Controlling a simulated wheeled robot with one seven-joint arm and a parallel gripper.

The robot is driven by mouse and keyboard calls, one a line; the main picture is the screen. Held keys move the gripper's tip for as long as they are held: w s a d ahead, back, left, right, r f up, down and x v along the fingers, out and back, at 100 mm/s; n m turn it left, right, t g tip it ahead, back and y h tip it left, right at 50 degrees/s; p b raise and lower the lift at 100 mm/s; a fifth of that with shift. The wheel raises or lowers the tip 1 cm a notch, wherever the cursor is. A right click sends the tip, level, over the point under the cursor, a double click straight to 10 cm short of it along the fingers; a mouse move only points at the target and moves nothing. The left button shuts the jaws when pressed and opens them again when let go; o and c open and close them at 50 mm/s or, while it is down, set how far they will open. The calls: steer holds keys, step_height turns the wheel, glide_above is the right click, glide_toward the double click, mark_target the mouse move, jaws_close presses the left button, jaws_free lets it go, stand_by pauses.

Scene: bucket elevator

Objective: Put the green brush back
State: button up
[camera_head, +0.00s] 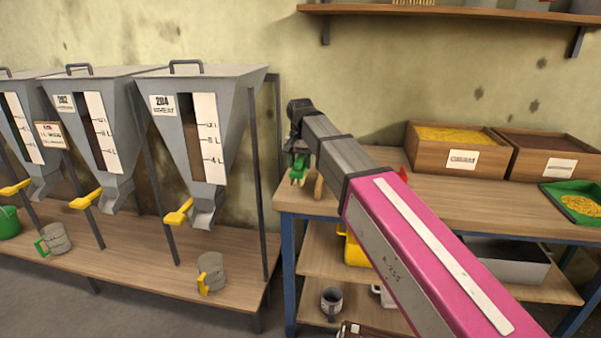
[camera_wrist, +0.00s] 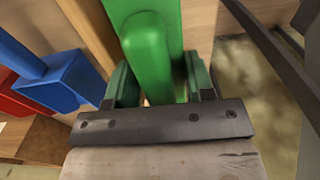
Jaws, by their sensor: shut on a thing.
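The green brush (camera_wrist: 148,55) fills the middle of the wrist view, between the two fingers of my gripper (camera_wrist: 160,88). My gripper is shut on it. In the head view my gripper (camera_head: 298,158) is at the left end of the wooden workbench (camera_head: 440,212), and a bit of green (camera_head: 297,175) shows below it. My arm hides part of the bench behind it. I cannot tell whether the brush touches the bench.
A blue brush-like tool (camera_wrist: 62,82) and a red one (camera_wrist: 22,98) are left of the green brush. Grey hoppers (camera_head: 205,110) stand left of the bench. Wooden boxes (camera_head: 425,157) and a green tray (camera_head: 556,195) occupy its right side.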

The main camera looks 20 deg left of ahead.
steer(key=shift+f, duration=1.8)
steer(key=shift+f, duration=0.1)
steer(key=o, duration=0.9)
step_height(320, 180, up, 12)
steer(key=shift+r, duration=0.15)
